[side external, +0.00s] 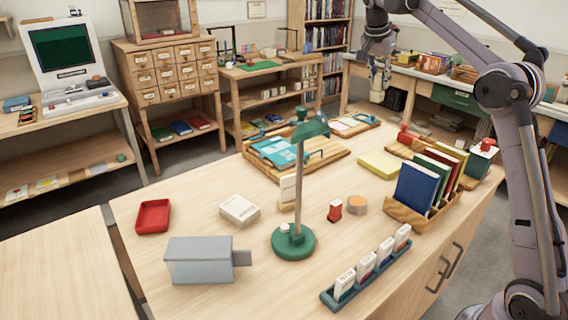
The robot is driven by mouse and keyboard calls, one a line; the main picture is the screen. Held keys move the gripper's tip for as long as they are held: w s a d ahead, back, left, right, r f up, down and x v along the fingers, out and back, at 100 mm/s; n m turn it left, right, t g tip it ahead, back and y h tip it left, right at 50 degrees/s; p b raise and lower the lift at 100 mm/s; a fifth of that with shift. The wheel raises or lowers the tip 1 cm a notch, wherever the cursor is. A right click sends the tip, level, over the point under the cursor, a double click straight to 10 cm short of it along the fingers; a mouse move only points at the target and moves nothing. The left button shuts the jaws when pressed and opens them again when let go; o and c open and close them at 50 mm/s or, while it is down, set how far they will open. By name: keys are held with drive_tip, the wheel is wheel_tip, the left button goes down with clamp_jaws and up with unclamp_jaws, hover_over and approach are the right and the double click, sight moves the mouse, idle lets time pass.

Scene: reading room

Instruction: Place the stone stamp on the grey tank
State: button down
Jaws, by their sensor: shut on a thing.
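The grey tank (200,262) is a plain box-shaped body with a short stub on its right side. It sits on the front left of the wooden table, and its top looks bare. My gripper (377,88) hangs high at the back right, beyond the table's far edge in the picture and well apart from the tank. It is shut on a small pale grey piece (376,96), which seems to be the stone stamp. The piece is small and partly hidden by the fingers, so its shape is hard to make out.
A green lamp (293,242) stands mid-table between gripper and tank. A book rack (400,215) stands right, a blue holder (335,296) in front.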

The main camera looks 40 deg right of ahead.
drive_tip(key=w+a+n+t, duration=0.1)
drive_tip(key=w+a+n, duration=0.1)
drive_tip(key=a, duration=0.5)
drive_tip(key=w+a+n, duration=0.2)
drive_tip(key=a+n, duration=0.1)
drive_tip(key=a, duration=0.3)
drive_tip(key=n+t+y, duration=0.3)
drive_tip(key=n+y, duration=0.1)
drive_tip(key=n, duration=0.7)
hover_over(203, 244)
drive_tip(key=shift+f, duration=10.9)
drive_tip(key=c, duration=1.2)
unclamp_jaws()
drive_tip(key=shift+f, duration=0.1)
drive_tip(key=shift+o, duration=0.2)
